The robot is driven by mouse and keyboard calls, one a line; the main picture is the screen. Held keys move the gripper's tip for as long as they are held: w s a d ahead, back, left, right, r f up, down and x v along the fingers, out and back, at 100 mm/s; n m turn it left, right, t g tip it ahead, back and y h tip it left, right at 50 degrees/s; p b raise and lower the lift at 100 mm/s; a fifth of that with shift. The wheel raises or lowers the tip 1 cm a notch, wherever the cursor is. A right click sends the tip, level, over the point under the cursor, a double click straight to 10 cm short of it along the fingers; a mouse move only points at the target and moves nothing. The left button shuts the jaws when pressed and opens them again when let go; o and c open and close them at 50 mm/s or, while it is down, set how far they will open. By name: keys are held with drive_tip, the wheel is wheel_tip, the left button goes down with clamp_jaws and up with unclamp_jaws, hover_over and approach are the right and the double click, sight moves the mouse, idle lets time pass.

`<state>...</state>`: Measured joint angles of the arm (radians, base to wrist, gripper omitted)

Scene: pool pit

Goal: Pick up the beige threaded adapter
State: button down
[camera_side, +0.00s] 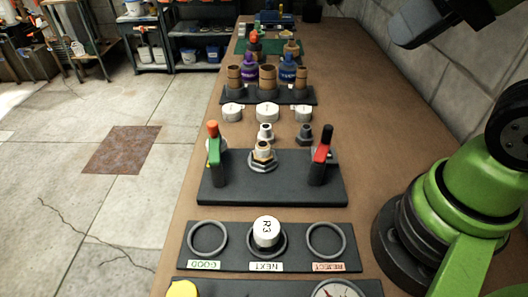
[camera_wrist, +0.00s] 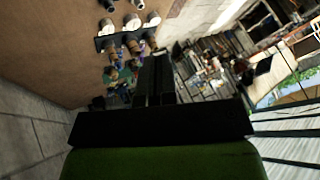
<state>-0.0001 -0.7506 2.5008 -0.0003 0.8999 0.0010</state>
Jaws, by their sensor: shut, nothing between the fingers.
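My gripper (camera_wrist: 155,65) shows in the wrist view as two dark fingers close together, shut and empty. It is away from the fittings, with the bench parts beyond it.
The dark fixture plate (camera_side: 272,190) carries a green lever (camera_side: 214,151) and a red lever (camera_side: 321,157). In front is a plate with GOOD, NEXT and REJECT rings (camera_side: 208,238); a white R3 cap (camera_side: 266,231) sits at NEXT. Behind are white caps and brown cylinders (camera_side: 267,77).

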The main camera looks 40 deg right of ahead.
drive_tip(key=c, duration=1.8)
unclamp_jaws()
drive_tip(key=o, duration=1)
drive_tip(key=m+g+h, duration=0.2)
drive_tip(key=m+g, duration=0.5)
drive_tip(key=m, duration=0.1)
hover_over(263, 144)
wheel_tip(263, 144, down, 21)
drive_tip(key=shift+s+r, duration=0.1)
drive_tip(key=shift+f, duration=3.05)
